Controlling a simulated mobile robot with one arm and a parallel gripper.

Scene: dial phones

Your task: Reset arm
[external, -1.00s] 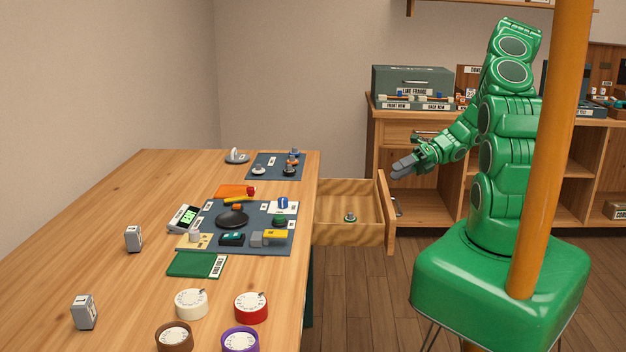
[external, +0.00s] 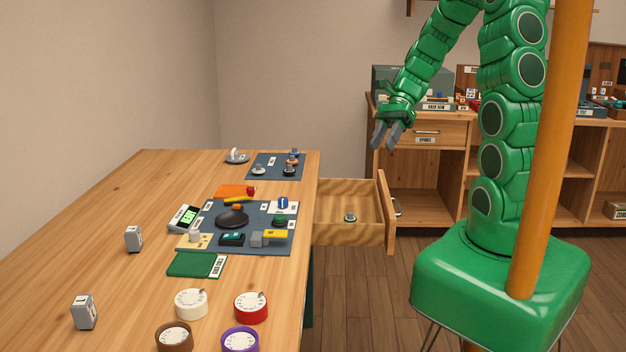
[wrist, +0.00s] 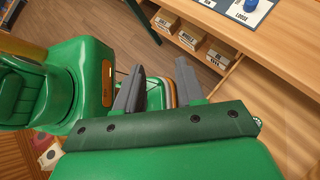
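My gripper (external: 387,136) is raised in the air above and behind the open drawer, in front of the back shelf unit. Its two grey fingers point down and stand apart with nothing between them. In the wrist view my gripper (wrist: 160,90) also shows its fingers apart and empty. My green arm is bent high, with its upper part out of the top of the external view.
The open drawer (external: 350,240) juts from the table's right side and holds a small green-topped part (external: 350,217). The wooden table (external: 110,215) carries mats, dials and small phone parts. An orange post (external: 545,160) stands before my arm.

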